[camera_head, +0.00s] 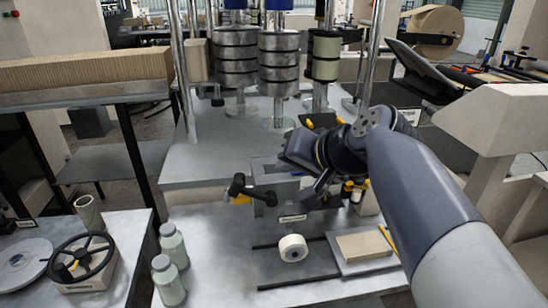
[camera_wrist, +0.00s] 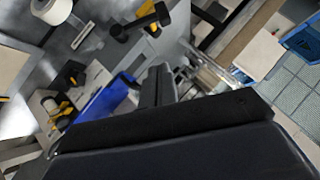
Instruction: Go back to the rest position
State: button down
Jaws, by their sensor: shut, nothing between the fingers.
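My gripper shows in the wrist view (camera_wrist: 158,86) with its two dark fingers together and nothing between them. In the head view my arm reaches in from the lower right, and its dark wrist hangs above the bench, in front of the metal machine (camera_head: 225,160). The fingertips are hard to make out there against the dark parts. A black crank handle (camera_head: 252,190) is just left of my wrist and also shows in the wrist view (camera_wrist: 140,24). I cannot tell whether anything touches the gripper.
A white roll (camera_head: 292,248) lies on the bench, left of a tray (camera_head: 345,268) with a brown block (camera_head: 364,245). Two pale green bottles (camera_head: 168,280) and a black handwheel (camera_head: 80,257) are at left. Steel columns stand behind. A blue crate (camera_wrist: 302,40) is at right in the wrist view.

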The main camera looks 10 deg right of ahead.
jog(key=w+f+m+t+y+b, duration=0.2)
jog(key=w+f+m+y, duration=0.2)
jog(key=f, duration=0.5)
jog(key=shift+w+d+m+y, duration=0.45)
jog(key=shift+w+y, duration=0.75)
jog(key=shift+w, duration=0.35)
jog(key=shift+a, duration=0.1)
